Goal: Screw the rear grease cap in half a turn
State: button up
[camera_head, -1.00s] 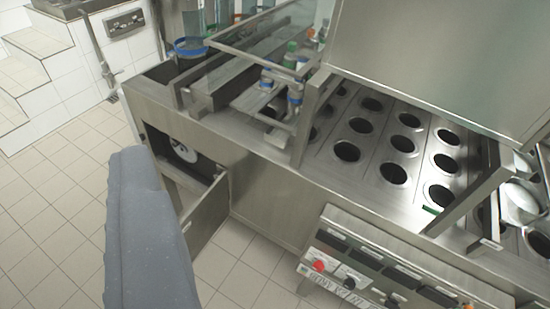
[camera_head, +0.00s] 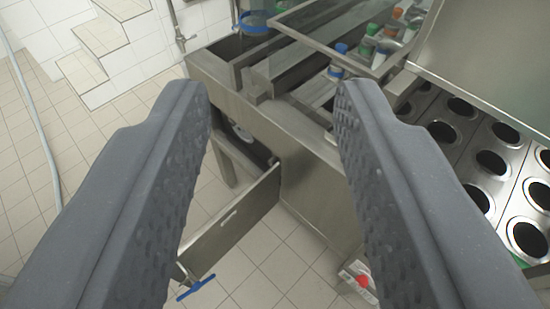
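My gripper (camera_head: 270,90) is open and empty, its two dark grey ridged fingers wide apart on either side of the view. Between them, farther off, is the steel filling machine (camera_head: 315,195) with a low cabinet door (camera_head: 235,215) swung open. Inside the dark opening a white round part (camera_head: 243,134) shows partly, and a small fitting (camera_head: 272,160) sits near the door's hinge side. I cannot make out a grease cap for sure. The left finger hides part of the cabinet opening.
A blue T-shaped handle (camera_head: 196,287) sticks out at the door's lower outer end. Rows of cup holes (camera_head: 490,163) lie at right, under a raised steel cover (camera_head: 490,45). A red knob (camera_head: 362,281) shows low down. Tiled floor (camera_head: 100,170) is open at left; a grey hose (camera_head: 35,120) crosses it.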

aim_at(272, 162)
jog(key=u, duration=0.2)
jog(key=i, duration=0.1)
jog(key=z, duration=1.85)
jog(key=k, duration=1.45)
jog(key=u, duration=1.05)
jog(key=i, duration=1)
jog(key=u, duration=0.1)
